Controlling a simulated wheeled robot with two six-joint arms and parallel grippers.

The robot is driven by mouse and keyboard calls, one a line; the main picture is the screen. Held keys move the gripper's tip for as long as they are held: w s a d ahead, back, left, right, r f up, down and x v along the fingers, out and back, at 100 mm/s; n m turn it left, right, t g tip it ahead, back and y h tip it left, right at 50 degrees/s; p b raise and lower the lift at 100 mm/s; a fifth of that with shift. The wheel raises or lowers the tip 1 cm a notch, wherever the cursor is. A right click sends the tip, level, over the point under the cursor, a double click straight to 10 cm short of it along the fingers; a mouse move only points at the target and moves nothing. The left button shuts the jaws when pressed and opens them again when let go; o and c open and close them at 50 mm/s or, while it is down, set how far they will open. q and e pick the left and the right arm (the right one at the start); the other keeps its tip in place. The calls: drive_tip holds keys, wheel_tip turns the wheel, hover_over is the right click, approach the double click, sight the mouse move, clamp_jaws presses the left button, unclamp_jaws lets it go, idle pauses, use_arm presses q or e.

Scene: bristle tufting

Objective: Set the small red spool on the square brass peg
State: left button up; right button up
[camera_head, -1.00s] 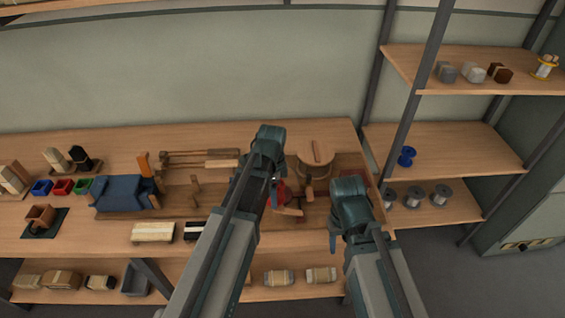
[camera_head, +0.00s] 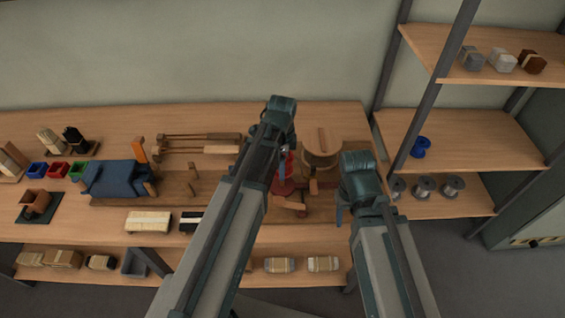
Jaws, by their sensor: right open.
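A red object (camera_head: 288,183), probably the small red spool, is on the workbench right of centre, partly hidden by my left arm. My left gripper (camera_head: 283,160) is just above or beside it. Its fingers are mostly hidden, so I cannot tell whether it touches or holds the red object. My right gripper (camera_head: 340,212) is open, near the bench's front right, apart from the red object. I cannot make out the square brass peg.
A round wooden tub (camera_head: 320,150) stands behind the red object. A shelf at right holds a blue spool (camera_head: 421,146) and grey spools (camera_head: 424,186). Bare bench lies at the back.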

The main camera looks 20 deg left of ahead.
use_arm(q)
drive_tip(key=shift+f+b, duration=1.3)
drive_tip(key=shift+f, duration=0.2)
use_arm(e)
drive_tip(key=shift+f, duration=1.55)
use_arm(q)
drive_tip(key=shift+f+b, duration=1.55)
drive_tip(key=shift+f, duration=0.05)
use_arm(e)
drive_tip(key=shift+f, duration=1.55)
use_arm(q)
drive_tip(key=shift+f, duration=0.15)
use_arm(e)
drive_tip(key=shift+f, duration=0.15)
use_arm(q)
drive_tip(key=shift+f+b, duration=0.6)
drive_tip(key=shift+b, duration=0.2)
use_arm(e)
drive_tip(key=shift+f, duration=0.65)
use_arm(q)
drive_tip(key=shift+f, duration=0.25)
use_arm(e)
drive_tip(key=shift+f, duration=0.25)
use_arm(q)
drive_tip(key=o, duration=1.1)
drive_tip(key=shift+o, duration=0.2)
drive_tip(key=shift+r, duration=0.2)
use_arm(e)
drive_tip(key=shift+r, duration=0.2)
